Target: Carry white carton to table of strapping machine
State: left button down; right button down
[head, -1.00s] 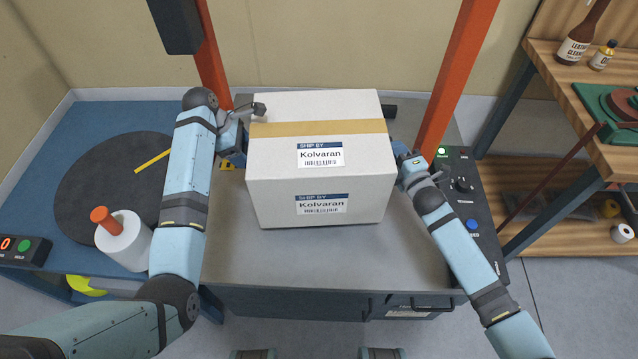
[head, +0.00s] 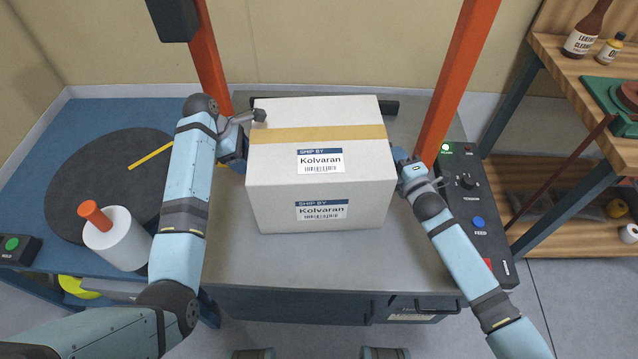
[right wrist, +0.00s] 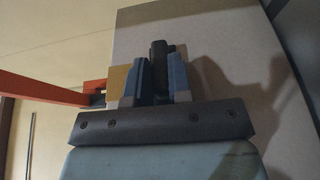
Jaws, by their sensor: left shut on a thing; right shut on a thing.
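The white carton (head: 318,170) has a tan tape band and two "Ship by Kolvaran" labels. It is upright on or just above the grey table of the strapping machine (head: 290,272), between the orange posts; I cannot tell whether its base touches. My left gripper (head: 240,145) is shut at the carton's left side. My right gripper (head: 405,168) is shut at its right side. In the right wrist view the right gripper's fingers (right wrist: 160,80) are against the carton's side (right wrist: 235,75). The grip points are partly hidden.
Orange posts (head: 455,85) rise left and right behind the carton. A control panel (head: 470,205) lies along the table's right edge. A blue table with a dark disc (head: 100,190) and a white roll (head: 118,240) is at left. A wooden shelf (head: 565,75) with bottles is at right.

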pick_arm(q)
jog(key=c, duration=0.6)
grip_release()
jog(key=shift+a+f, duration=0.1)
jog(key=shift+f, duration=0.1)
pick_arm(e)
jog(key=c, duration=1.4)
grip_release()
jog(key=shift+d+f, duration=0.1)
jog(key=shift+f, duration=0.1)
pick_arm(q)
jog(key=o, duration=0.4)
jog(key=shift+r, duration=0.15)
pick_arm(e)
jog(key=o, duration=0.4)
jog(key=shift+r, duration=0.15)
jog(key=shift+c, duration=0.2)
pick_arm(q)
jog(key=v, duration=1.2)
pick_arm(e)
jog(key=v, duration=1.2)
pick_arm(q)
jog(key=shift+s, duration=0.15)
pick_arm(e)
jog(key=shift+s, duration=0.15)
